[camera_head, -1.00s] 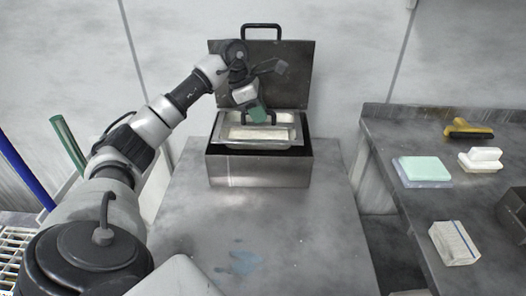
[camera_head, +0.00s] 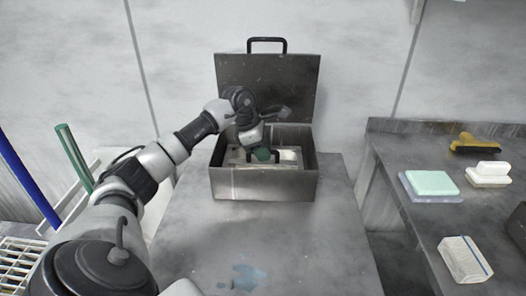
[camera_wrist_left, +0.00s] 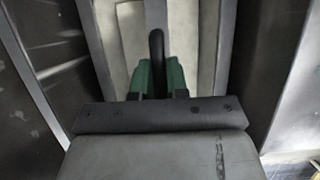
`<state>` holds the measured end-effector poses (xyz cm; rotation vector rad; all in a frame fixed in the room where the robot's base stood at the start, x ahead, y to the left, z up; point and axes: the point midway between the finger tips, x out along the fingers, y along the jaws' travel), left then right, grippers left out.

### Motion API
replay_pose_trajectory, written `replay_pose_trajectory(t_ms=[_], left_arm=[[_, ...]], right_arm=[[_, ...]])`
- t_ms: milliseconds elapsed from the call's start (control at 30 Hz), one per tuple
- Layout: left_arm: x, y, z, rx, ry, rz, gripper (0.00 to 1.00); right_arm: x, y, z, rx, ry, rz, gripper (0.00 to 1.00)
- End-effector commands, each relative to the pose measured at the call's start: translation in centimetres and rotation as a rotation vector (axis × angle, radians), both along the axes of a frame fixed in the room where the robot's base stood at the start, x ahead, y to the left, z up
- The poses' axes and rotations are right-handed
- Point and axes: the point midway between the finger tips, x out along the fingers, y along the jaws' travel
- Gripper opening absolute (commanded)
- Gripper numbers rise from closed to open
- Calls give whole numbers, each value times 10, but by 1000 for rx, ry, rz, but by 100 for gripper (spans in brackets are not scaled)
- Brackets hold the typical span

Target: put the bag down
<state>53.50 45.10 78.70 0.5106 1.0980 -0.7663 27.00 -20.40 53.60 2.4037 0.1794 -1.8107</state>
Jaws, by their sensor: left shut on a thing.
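My left gripper (camera_head: 264,155), with green fingers, is inside the open metal box (camera_head: 265,186). In the left wrist view the fingers (camera_wrist_left: 160,78) are shut on a black handle (camera_wrist_left: 156,48). The handle stands over a metal tray (camera_wrist_left: 104,42) with a pale, flat filling, which also shows inside the box in the head view. The tray sits low, below the box's rim. Whether it touches the box floor is hidden. I see nothing clearly recognisable as a bag. My right gripper does not show.
The box lid (camera_head: 268,90) stands open at the back. The grey table (camera_head: 300,240) is clear in front of the box, apart from a blue stain. A side bench (camera_head: 425,215) on the right holds a green-topped block (camera_head: 431,183), white blocks and a yellow-handled brush (camera_head: 476,144).

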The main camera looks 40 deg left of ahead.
Motion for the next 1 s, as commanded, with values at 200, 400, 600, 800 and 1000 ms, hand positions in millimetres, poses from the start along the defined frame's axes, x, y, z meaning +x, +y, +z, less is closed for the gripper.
replay_pose_trajectory(t_ms=[200,400,600,800,1000], left_arm=[[0,0,0,1,1,0,40],[0,0,0,0,0,0,40],[-2,4,13,2,-3,2,40],[-12,16,53,2,-3,2,40],[-22,28,90,1,-3,1,40]], right_arm=[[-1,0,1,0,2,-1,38],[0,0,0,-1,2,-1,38],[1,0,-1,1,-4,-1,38],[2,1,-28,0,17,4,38],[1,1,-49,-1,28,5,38]])
